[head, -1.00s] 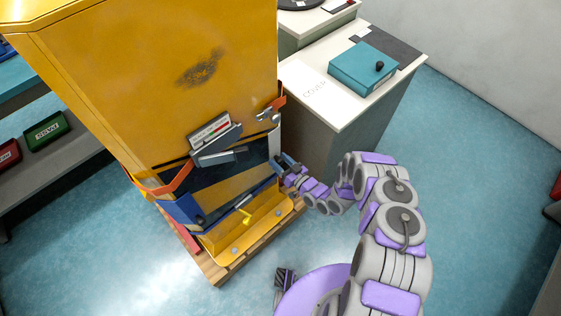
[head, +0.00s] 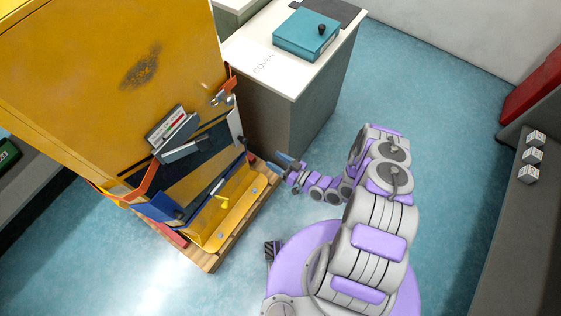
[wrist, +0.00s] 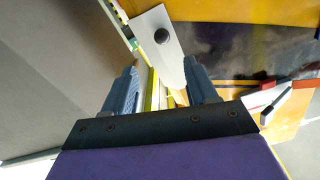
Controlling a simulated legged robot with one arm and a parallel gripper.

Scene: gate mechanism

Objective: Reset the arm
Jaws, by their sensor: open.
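My gripper (head: 284,164) is at the end of my purple and grey arm, just right of the yellow gate machine (head: 85,85). In the wrist view its two blue-grey fingers (wrist: 161,90) stand apart with nothing held between them. I cannot tell whether the fingers touch the machine.
The machine stands on a wooden pallet (head: 208,263). A grey cabinet (head: 290,115) with a teal box (head: 306,36) on top stands behind my gripper. A shelf at the right holds small white blocks (head: 533,156) and a red object (head: 534,95). Blue floor is clear between.

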